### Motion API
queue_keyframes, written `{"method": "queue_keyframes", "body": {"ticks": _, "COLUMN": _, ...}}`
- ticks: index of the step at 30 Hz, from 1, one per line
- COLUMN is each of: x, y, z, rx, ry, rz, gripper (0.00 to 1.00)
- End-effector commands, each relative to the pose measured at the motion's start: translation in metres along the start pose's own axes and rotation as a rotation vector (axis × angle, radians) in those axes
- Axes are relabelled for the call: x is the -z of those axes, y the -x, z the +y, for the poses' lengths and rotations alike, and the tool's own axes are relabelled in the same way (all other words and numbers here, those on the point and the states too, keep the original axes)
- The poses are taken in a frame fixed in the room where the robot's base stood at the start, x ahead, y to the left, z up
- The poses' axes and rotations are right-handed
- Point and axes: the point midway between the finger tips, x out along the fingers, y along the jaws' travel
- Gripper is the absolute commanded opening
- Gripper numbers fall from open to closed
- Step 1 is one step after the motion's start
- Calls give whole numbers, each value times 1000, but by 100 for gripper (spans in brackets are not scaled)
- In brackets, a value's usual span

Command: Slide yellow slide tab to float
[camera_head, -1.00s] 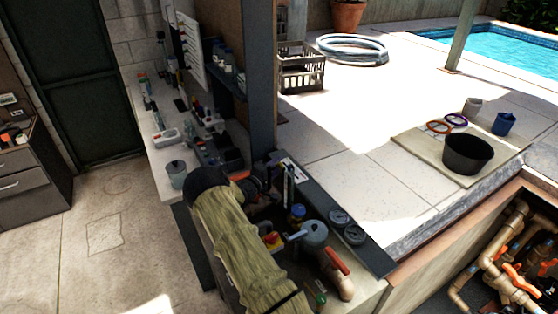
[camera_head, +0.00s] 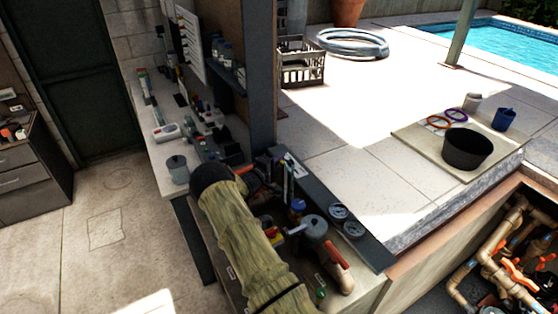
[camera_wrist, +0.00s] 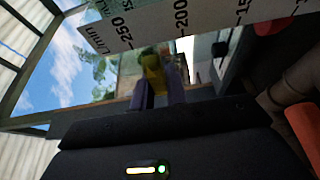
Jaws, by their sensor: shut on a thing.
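The yellow slide tab (camera_wrist: 153,68) shows in the wrist view, upright between the fingers of my gripper (camera_wrist: 160,88). My gripper is shut on it, just under the edge of a pale scale plate (camera_wrist: 160,28) marked in L/min. In the head view my sleeved arm reaches to the meter (camera_head: 287,182) at the bench corner. There my wrist and sleeve largely hide the fingers, and the tab cannot be made out. I cannot clearly tell the float in either view, nor how the tab lines up with it.
Close to my arm stand a grey valve (camera_head: 313,228) with a red-handled pipe, and two round gauges (camera_head: 346,220). A dark post (camera_head: 262,75) rises just behind. The workbench (camera_head: 160,155) holds tools at the left.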

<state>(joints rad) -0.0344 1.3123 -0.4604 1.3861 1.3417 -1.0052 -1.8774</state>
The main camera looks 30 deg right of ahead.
Motion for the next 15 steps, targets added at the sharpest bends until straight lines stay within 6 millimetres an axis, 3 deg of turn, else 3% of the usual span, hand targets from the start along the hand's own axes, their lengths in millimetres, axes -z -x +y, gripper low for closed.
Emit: {"method": "queue_keyframes", "body": {"ticks": 15, "x": 0, "y": 0, "z": -60, "rx": 3, "ry": 0, "rz": 0, "gripper": 0}}
